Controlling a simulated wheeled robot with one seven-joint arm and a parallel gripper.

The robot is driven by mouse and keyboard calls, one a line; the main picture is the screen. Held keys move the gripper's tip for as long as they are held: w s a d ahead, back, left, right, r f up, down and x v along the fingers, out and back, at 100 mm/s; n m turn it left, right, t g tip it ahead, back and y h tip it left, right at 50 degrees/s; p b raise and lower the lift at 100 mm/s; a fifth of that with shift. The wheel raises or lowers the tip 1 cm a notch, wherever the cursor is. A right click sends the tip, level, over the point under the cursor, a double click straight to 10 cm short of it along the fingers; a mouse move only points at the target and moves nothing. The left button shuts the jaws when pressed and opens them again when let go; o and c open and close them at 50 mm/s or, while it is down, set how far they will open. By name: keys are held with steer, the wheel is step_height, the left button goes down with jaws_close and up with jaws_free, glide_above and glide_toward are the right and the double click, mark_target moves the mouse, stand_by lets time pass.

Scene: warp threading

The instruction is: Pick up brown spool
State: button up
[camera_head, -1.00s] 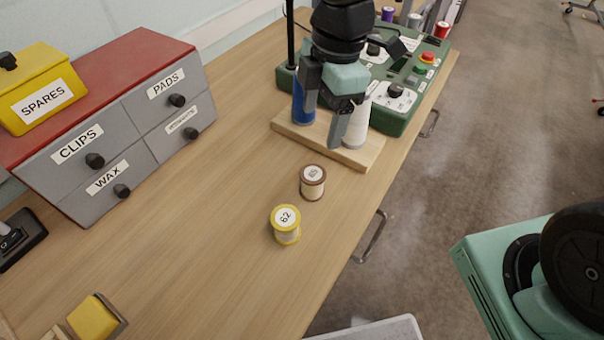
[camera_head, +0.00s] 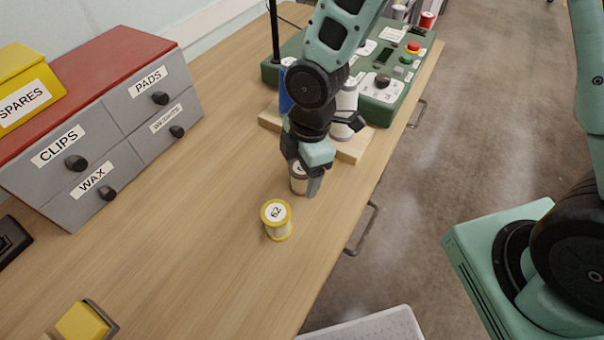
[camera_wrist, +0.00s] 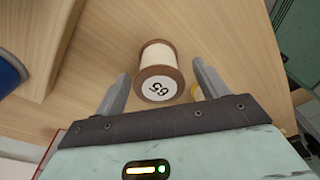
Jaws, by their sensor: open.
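The brown spool (camera_head: 298,181) stands on the wooden table, partly hidden by my gripper in the head view. In the wrist view the brown spool (camera_wrist: 158,72) shows its numbered white label and pale thread. It lies between the two fingertips of my gripper (camera_wrist: 160,80), with a gap on each side. In the head view my gripper (camera_head: 304,176) is low over the spool, fingers pointing down. The gripper is open, and I see no finger touching the spool.
A yellow spool (camera_head: 277,220) labelled 62 stands close in front. Behind are a wooden stand (camera_head: 268,120) with blue and white spools and a green machine (camera_head: 385,105). Grey drawers (camera_head: 110,125) are at left. The table's right edge is near.

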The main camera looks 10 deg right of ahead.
steer(key=shift+a+f, duration=0.1)
steer(key=shift+f, duration=0.55)
steer(key=c, duration=1.1)
steer(key=shift+r, duration=0.1)
